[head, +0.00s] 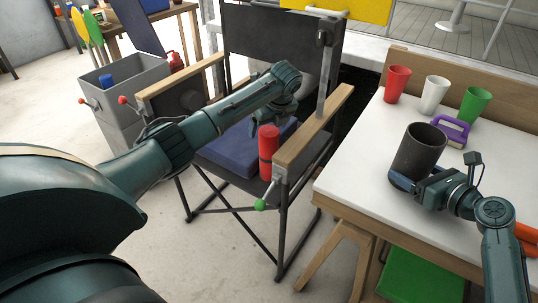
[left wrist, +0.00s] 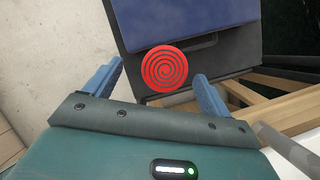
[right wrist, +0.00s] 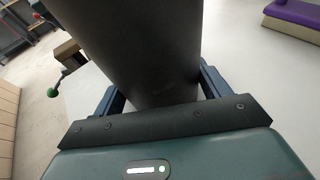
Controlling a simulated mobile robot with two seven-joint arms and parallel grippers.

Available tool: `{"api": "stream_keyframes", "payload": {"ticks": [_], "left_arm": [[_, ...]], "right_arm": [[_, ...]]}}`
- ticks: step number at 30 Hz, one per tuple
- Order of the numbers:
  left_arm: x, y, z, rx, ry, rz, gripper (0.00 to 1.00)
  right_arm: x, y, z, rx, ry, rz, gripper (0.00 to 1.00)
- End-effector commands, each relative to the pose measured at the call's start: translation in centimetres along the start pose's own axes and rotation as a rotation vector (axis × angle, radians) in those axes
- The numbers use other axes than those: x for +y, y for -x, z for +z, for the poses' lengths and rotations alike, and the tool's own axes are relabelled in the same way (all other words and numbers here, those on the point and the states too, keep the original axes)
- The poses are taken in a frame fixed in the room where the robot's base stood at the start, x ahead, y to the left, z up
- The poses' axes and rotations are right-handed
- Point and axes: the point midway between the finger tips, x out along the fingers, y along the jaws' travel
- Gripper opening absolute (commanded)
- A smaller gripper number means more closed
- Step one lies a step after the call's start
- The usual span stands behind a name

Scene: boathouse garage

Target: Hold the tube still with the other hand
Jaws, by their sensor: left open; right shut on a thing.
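A dark grey, open-topped tube (head: 419,150) stands near the left edge of the white table and leans slightly. My right gripper (head: 404,180) is shut around its lower part. In the right wrist view the tube (right wrist: 135,45) fills the space between the two fingers. My left gripper (head: 282,117) is open and empty, over the folding chair, well apart from the tube. Below it a red roll (head: 268,142) with a dark band stands upright by the armrest. In the left wrist view its spiral end (left wrist: 165,69) lies between and beyond the open fingers.
Red (head: 397,84), white (head: 434,95) and green (head: 474,105) cups stand at the table's back, near a purple-handled item (head: 453,132). The chair's wooden armrest (head: 313,130) lies between my left gripper and the table (head: 345,180). The table's front left is bare.

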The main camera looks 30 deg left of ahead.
Motion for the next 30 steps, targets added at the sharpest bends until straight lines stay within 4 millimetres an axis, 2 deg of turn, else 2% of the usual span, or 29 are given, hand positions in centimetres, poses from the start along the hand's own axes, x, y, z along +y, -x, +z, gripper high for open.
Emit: {"api": "stream_keyframes", "payload": {"ticks": [4, 12, 21, 30], "left_arm": [[-0.2, -1.2, -0.3, 0.001, 0.000, 0.002, 0.83], [-0.8, -4.9, -0.8, 0.001, 0.001, 0.001, 0.83], [-0.8, -5.4, -0.8, 0.000, 0.000, -0.001, 0.83], [-0.8, -5.4, -0.8, 0.000, 0.001, -0.001, 0.59]], "right_arm": [[0.0, 0.0, 0.0, 0.000, 0.000, 0.000, 0.62], [0.0, 0.0, 0.0, 0.000, 0.000, 0.000, 0.62], [0.0, 0.0, 0.0, 0.000, 0.000, 0.000, 0.62], [0.0, 0.0, 0.0, 0.000, 0.000, 0.000, 0.62]]}}
